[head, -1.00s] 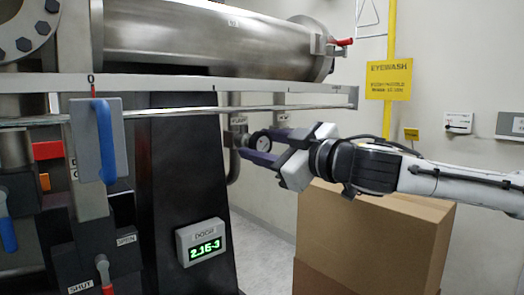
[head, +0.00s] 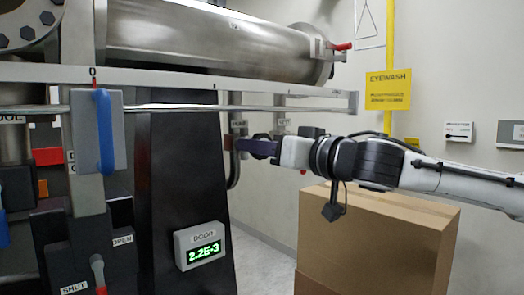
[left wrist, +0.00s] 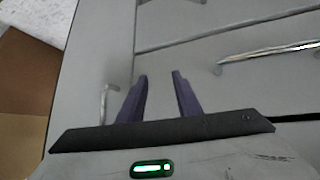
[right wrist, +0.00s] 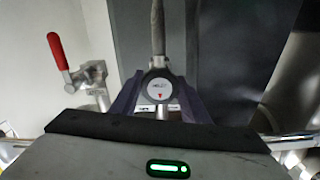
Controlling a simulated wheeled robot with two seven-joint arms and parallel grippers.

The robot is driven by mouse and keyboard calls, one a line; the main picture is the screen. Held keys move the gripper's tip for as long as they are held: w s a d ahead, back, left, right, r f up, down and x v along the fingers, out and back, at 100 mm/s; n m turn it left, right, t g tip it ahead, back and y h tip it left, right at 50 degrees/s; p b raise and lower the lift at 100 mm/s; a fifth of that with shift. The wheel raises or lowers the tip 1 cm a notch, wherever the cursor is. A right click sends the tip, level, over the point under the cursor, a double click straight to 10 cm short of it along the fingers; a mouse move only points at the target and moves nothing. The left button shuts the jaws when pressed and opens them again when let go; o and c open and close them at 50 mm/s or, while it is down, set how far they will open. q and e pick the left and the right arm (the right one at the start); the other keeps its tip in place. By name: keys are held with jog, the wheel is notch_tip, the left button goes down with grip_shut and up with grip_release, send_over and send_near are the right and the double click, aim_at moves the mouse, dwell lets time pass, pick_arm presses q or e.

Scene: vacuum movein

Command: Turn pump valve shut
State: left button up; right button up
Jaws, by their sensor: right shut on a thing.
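The pump valve's round dark knob with a white face (right wrist: 158,90) sits between the fingers of my right gripper (right wrist: 158,88) in the right wrist view. A pipe rises behind it. In the head view my right gripper (head: 245,146) is at the pipework under the frame rail, beside a small label too small to read surely. It is shut on the knob, which the fingers mostly hide there. My left gripper (left wrist: 161,74) shows only in the left wrist view, open and empty in front of a grey cabinet with metal handles (left wrist: 270,52).
A large steel cylinder (head: 205,40) lies above the rail (head: 250,90). A green display (head: 203,253) is on the black column. A blue-handled lever (head: 104,130) is at left. A cardboard box (head: 375,240) stands below my right arm. A red-handled valve (right wrist: 58,52) is left of the knob.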

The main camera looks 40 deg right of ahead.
dwell(0.5)
jog(key=o, duration=1.1)
jog(key=shift+c, duration=0.2)
jog(key=s+b, duration=0.1)
jog(key=s, duration=0.9)
jog(key=shift+s+d, duration=0.15)
jog(key=shift+d, duration=0.25)
